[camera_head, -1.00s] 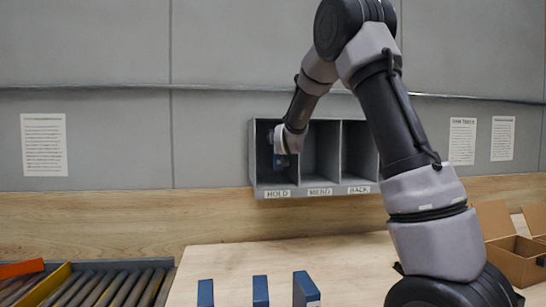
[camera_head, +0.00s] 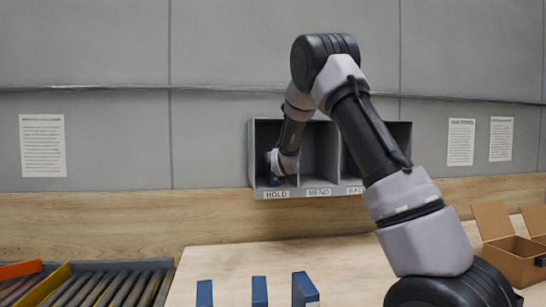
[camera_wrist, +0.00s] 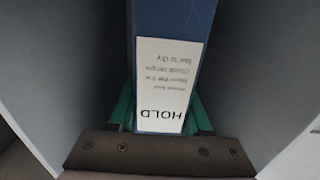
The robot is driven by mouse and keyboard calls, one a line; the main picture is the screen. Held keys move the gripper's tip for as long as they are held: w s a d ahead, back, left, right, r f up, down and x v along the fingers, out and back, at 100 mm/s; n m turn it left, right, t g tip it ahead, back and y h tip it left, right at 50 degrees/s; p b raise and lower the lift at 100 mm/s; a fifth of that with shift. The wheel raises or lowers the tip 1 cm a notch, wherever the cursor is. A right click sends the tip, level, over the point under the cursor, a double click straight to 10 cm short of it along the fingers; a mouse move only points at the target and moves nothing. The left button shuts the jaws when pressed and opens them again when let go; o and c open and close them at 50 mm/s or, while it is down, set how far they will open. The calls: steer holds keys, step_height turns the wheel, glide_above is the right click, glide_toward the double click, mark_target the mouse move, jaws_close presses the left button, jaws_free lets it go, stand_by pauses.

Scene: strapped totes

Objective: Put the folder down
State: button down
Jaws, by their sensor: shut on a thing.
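A blue folder (camera_wrist: 175,20) with a white label reading HOLD (camera_wrist: 163,85) fills the middle of the wrist view. My gripper (camera_wrist: 160,118) is shut on it, with green fingers on both sides of its spine. In the head view my gripper (camera_head: 272,178) is low inside the left compartment, marked HOLD, of the grey three-part rack (camera_head: 276,195). The folder there is mostly hidden by my wrist. I cannot tell whether its bottom touches the compartment floor.
The compartments marked MEND (camera_head: 319,160) and BACK look empty, though my arm covers part of the latter. Several blue folders (camera_head: 305,289) stand on the table (camera_head: 225,262). A roller conveyor (camera_head: 110,285) is at left, an open cardboard box (camera_head: 515,255) at right.

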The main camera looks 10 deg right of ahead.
steer(key=shift+f, duration=0.15)
steer(key=shift+c, duration=1.6)
jaws_free()
steer(key=s+d+r+m+g+y, duration=0.1)
steer(key=s+d+r+m+g, duration=0.15)
steer(key=s, duration=1.05)
steer(key=s+d+r+m+g, duration=0.1)
steer(key=s+d+r+g, duration=0.15)
steer(key=s, duration=1.05)
steer(key=s+f+g, duration=0.2)
steer(key=s+g, duration=0.1)
steer(key=s, duration=1)
steer(key=s+f+g+y, duration=0.1)
steer(key=s+f+g, duration=0.1)
steer(key=s, duration=1.1)
steer(key=shift+s+d+f+m+g, duration=0.15)
steer(key=shift+s+d+m+g, duration=0.05)
steer(key=shift+d+m+g, duration=0.25)
